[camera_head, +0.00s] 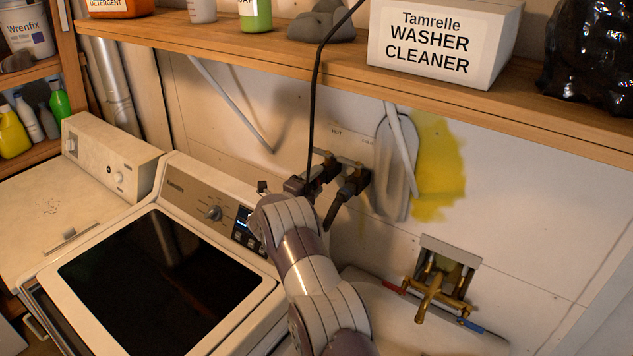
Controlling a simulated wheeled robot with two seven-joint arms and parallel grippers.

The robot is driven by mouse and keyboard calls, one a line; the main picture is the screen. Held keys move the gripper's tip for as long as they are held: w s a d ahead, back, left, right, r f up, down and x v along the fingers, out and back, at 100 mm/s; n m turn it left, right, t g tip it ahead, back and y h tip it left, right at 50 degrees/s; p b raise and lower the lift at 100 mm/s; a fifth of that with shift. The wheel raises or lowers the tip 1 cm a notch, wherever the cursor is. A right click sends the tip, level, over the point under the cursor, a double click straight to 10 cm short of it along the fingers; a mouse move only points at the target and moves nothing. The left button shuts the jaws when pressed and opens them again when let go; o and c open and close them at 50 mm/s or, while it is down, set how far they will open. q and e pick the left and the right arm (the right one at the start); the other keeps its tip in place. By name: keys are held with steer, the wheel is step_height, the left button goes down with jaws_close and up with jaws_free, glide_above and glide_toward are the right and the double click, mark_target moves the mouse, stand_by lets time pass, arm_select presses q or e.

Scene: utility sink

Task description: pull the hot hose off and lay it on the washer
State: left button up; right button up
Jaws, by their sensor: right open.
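My right arm reaches up from the bottom, and my right gripper (297,184) is at the wall taps beside the washer's control panel. The gripper is open; its fingers are partly hidden by my wrist and blend with dark fittings. Under the "HOT" label, a dark tap fitting (325,167) is right beside the gripper; I cannot tell if they touch. A second dark fitting (351,183) is to its right. A thin black hose or cord (314,95) drops from the top to the gripper area; its lower end is unclear. The washer (178,190) has a dark glass lid. My left gripper is out of view.
A wooden shelf (300,52) overhangs the taps, bearing a washer cleaner box (440,40). A grey hose (400,150) hangs right of the taps near a yellow stain (438,165). A brass faucet (433,290) is at lower right. The washer's lid is clear.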

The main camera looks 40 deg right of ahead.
mark_target(311, 185)
jaws_close()
steer(key=shift+a+f, duration=0.1)
steer(key=shift+a, duration=0.2)
steer(key=shift+s+a, duration=0.25)
steer(key=shift+a, duration=0.4)
steer(key=shift+b+v, duration=0.35)
steer(key=shift+v, duration=1.7)
steer(key=shift+b, duration=0.55)
